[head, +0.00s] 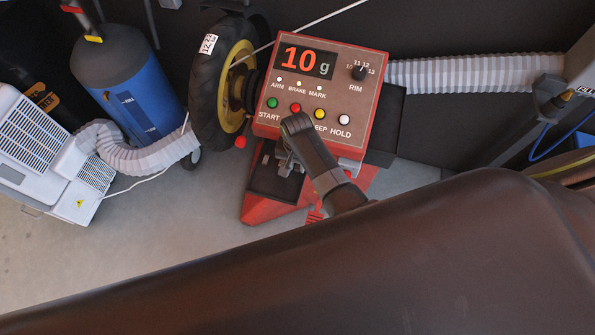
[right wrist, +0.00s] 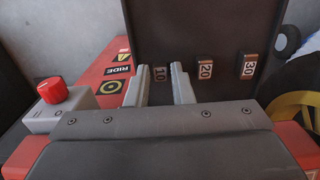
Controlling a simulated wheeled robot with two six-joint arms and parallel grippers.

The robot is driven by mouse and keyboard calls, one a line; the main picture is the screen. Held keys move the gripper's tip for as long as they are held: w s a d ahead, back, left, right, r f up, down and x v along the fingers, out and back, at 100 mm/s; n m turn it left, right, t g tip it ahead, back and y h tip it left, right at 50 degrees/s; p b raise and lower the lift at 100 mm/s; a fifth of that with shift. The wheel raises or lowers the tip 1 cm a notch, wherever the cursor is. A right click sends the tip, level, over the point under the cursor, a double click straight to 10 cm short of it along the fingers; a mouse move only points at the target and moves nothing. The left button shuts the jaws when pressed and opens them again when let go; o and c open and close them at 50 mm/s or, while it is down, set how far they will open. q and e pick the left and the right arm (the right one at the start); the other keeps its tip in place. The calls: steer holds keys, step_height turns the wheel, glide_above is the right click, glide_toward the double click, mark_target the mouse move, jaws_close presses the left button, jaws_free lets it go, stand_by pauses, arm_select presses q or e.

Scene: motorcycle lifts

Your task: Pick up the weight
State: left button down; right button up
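Small weights marked 10 (right wrist: 160,73), 20 (right wrist: 205,69) and 30 (right wrist: 249,67) sit in a row in a dark tray (right wrist: 190,25). My right gripper (right wrist: 159,80) is open, and in the right wrist view the 10 weight shows between its two fingers. I cannot tell whether the fingers touch it. In the head view my right gripper (head: 288,163) is over the tray, just below the red balancer box (head: 320,85), whose display reads 10 g. The weights cannot be made out there. My left gripper is not in view.
A wheel (head: 220,85) is mounted left of the balancer. A blue cylinder (head: 130,85), a white unit (head: 50,150) and a ribbed hose (head: 145,155) stand at left. A red knob (right wrist: 52,90) is beside the tray. A large dark shape (head: 330,270) fills the foreground.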

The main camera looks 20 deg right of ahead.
mark_target(297, 168)
steer(key=shift+f, duration=0.45)
steer(key=shift+r, duration=0.1)
jaws_close()
steer(key=shift+r, duration=0.1)
step_height(297, 168, up, 10)
steer(key=shift+p, duration=0.35)
